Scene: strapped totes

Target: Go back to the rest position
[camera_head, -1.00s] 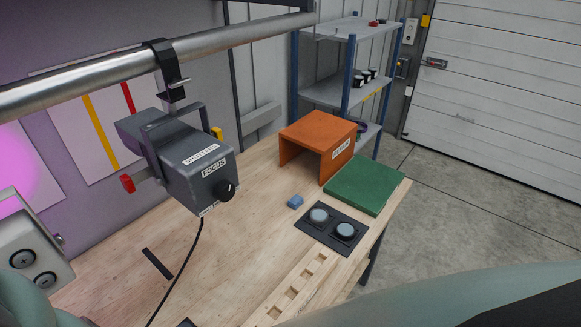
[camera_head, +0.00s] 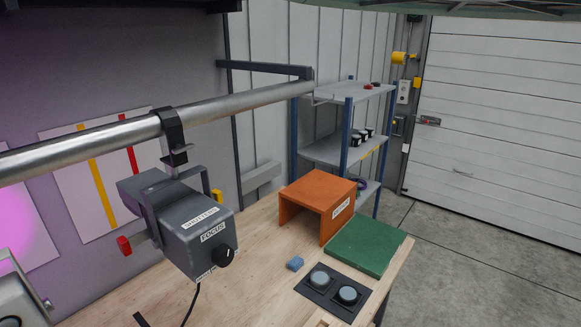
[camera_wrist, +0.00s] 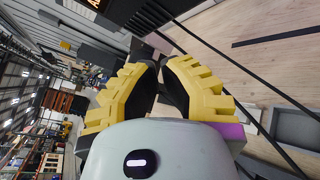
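My gripper (camera_wrist: 160,78) shows in the wrist view, with yellow ribbed fingers and black inner pads. The fingers lean together and their tips look nearly touching, with nothing seen between them. My gripper is not in the head view. In the head view, a grey spotlight (camera_head: 195,235) labelled SHUTTERS and FOCUS hangs from a metal pipe (camera_head: 100,137) by a black clamp (camera_head: 172,135). It has a black knob (camera_head: 225,257) and a red handle (camera_head: 124,245).
A blue-post shelf (camera_head: 346,140) stands behind. Open floor (camera_head: 470,265) lies right.

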